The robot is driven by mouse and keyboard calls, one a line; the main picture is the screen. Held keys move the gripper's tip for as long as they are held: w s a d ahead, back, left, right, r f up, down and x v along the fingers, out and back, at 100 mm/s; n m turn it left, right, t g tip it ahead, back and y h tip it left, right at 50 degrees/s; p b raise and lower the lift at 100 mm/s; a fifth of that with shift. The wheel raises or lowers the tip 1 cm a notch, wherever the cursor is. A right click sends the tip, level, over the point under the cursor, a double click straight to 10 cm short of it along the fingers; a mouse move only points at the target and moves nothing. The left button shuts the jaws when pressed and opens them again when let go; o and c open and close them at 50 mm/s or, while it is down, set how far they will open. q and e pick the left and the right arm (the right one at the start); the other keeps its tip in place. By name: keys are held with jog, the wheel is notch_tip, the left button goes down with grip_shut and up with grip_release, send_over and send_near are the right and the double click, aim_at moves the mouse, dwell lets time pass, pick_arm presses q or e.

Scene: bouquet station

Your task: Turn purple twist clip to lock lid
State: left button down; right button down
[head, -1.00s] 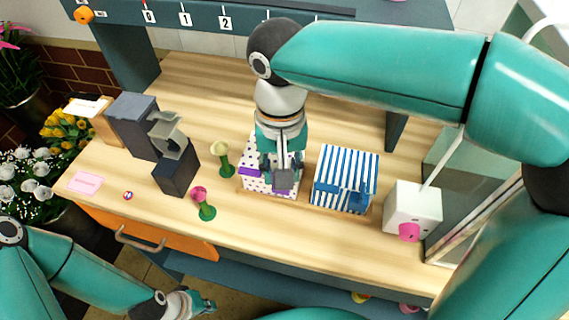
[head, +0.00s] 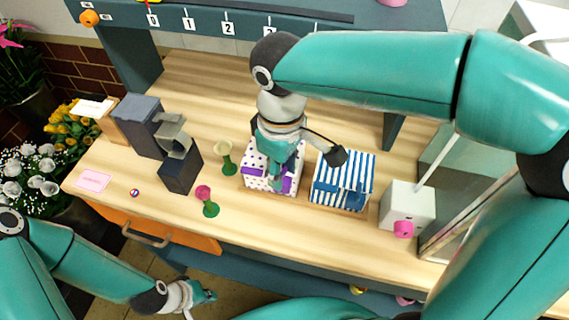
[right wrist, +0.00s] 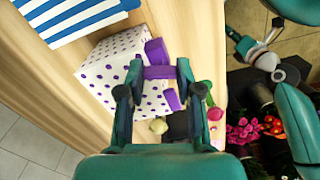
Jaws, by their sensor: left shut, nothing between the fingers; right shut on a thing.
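The white box with purple dots (head: 256,174) stands on the wooden counter under my right gripper (head: 277,180). In the right wrist view, the dotted box (right wrist: 105,70) shows its purple twist clip (right wrist: 158,72) between my right fingers (right wrist: 156,78), which are shut on it. Purple parts also show on either side of the clip. In the head view the gripper covers much of the box and clip (head: 287,185). My left gripper (head: 208,297) is shut and empty, low at the left in front of the counter.
A blue-and-white striped box (head: 338,188) stands just right of the dotted box. A white box with a pink knob (head: 403,228) is further right. A cream stemmed piece (head: 223,150), a pink one (head: 204,193) and a dark stand (head: 180,172) are to the left.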

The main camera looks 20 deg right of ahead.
aim_at(282, 173)
jog(key=shift+n+p, duration=0.35)
jog(key=shift+n, duration=1.25)
jog(key=c, duration=0.8)
grip_release()
jog(key=shift+o, duration=0.2)
jog(key=shift+r, duration=0.15)
notch_tip(282, 173, up, 12)
jog(key=shift+f, duration=0.2)
